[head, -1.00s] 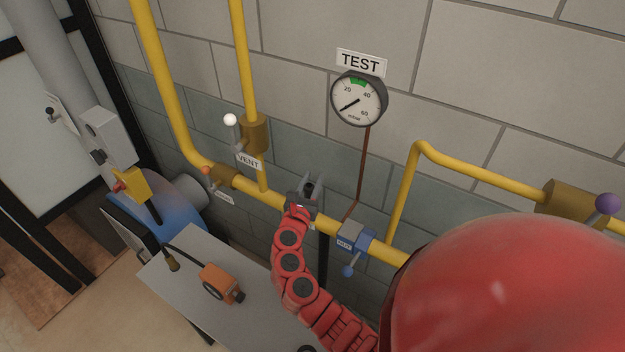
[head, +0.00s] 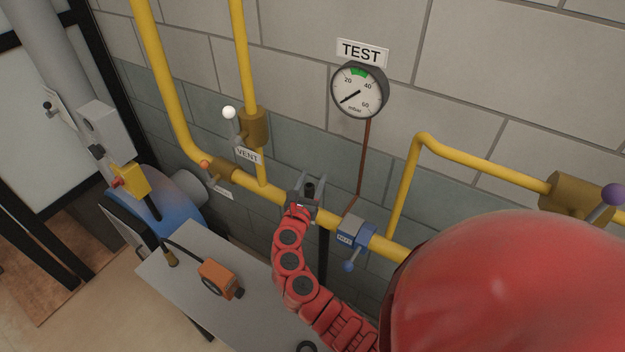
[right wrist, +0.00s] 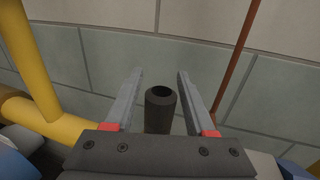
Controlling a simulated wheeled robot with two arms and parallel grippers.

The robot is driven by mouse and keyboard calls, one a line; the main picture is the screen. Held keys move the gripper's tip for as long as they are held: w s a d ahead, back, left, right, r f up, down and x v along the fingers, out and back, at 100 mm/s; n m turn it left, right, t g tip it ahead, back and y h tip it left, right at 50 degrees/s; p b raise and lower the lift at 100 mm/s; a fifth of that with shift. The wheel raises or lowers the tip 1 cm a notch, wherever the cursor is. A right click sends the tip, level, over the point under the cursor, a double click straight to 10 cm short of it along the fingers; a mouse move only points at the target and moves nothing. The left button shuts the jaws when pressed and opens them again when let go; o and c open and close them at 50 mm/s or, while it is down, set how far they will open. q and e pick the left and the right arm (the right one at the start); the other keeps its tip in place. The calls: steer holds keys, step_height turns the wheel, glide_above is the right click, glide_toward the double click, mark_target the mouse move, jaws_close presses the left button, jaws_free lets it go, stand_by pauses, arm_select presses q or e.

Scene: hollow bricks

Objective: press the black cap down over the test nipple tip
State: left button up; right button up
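A dark upright cylinder (head: 310,189) with a black hollow in its top stands by the yellow pipe, below the TEST gauge. In the right wrist view the cylinder (right wrist: 160,110) is between the two grey fingers of my right gripper (right wrist: 160,73), with a gap on each side. My right gripper also shows in the head view (head: 311,178); it is open around the cylinder. I cannot tell whether the cylinder is the black cap, the test nipple, or the cap on the nipple. My left gripper is not in view.
The yellow pipe (head: 270,207) runs along the block wall behind the gripper. A blue-handled valve (head: 354,233) is close on the right, and the VENT valve (head: 254,127) is on the left. A grey table (head: 185,275) below carries an orange device (head: 220,279).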

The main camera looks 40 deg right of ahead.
steer(key=shift+o, duration=0.6)
steer(key=shift+s+a, duration=0.15)
steer(key=shift+a, duration=0.05)
steer(key=b+v, duration=0.6)
steer(key=v, duration=1.1)
steer(key=shift+a+f, duration=0.1)
